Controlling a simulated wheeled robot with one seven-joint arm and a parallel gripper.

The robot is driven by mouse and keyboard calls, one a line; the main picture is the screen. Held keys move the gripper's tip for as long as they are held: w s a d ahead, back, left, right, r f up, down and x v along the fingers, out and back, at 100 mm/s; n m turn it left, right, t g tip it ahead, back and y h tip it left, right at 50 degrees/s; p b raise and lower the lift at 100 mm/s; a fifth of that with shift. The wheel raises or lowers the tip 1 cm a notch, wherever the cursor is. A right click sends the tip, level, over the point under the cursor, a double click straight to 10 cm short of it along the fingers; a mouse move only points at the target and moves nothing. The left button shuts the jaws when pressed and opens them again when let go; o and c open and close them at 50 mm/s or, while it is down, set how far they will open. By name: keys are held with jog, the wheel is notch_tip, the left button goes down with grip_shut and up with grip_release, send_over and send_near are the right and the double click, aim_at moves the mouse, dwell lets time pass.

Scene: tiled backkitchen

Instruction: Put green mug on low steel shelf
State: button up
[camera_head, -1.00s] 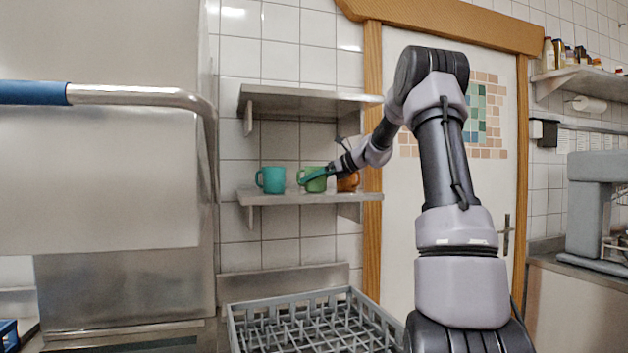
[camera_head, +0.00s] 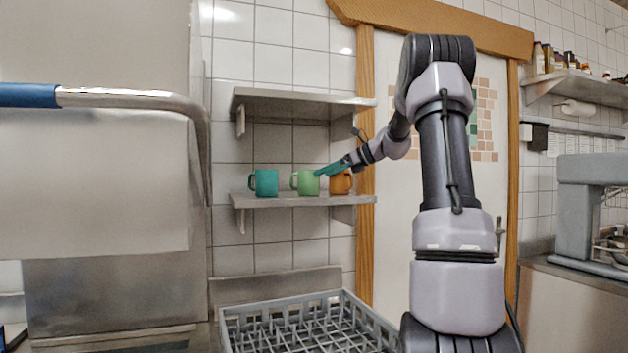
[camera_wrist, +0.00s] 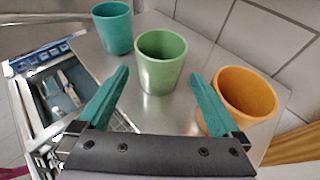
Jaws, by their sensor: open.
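The green mug (camera_head: 306,183) stands upright on the low steel shelf (camera_head: 285,201), between a teal mug on its left and an orange mug on its right. In the wrist view the green mug (camera_wrist: 161,62) is just beyond the fingertips, in line with the gap between them. My gripper (camera_wrist: 158,78) is open and empty, with teal fingers. In the head view my gripper (camera_head: 328,169) is at the right of the green mug, its fingers partly overlapping the view of the mug's rim. The shelf surface (camera_wrist: 150,108) shows under the mugs.
The teal mug (camera_head: 264,183) and the orange mug (camera_head: 341,183) flank the green one closely; the orange mug (camera_wrist: 247,95) is beside my right finger in the wrist view. An upper steel shelf (camera_head: 300,98) hangs above. A grey dish rack (camera_head: 305,325) is below.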

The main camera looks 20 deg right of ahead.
jog(key=v, duration=0.3)
jog(key=shift+s+d+r, duration=0.1)
jog(key=shift+s, duration=0.3)
jog(key=s+a+f+n+g+h, duration=0.25)
jog(key=s+a+n, duration=0.65)
jog(key=s+a, duration=0.45)
jog(key=s+a+f+n+h, duration=0.1)
jog(key=s+f+n+h, duration=0.1)
jog(key=s+f+n, duration=0.2)
jog(key=s+a+f+n+h, duration=0.1)
jog(key=s+f+n+h, duration=0.2)
jog(key=s+n, duration=0.7)
jog(key=shift+s+f, duration=0.55)
jog(key=shift+s, duration=3.35)
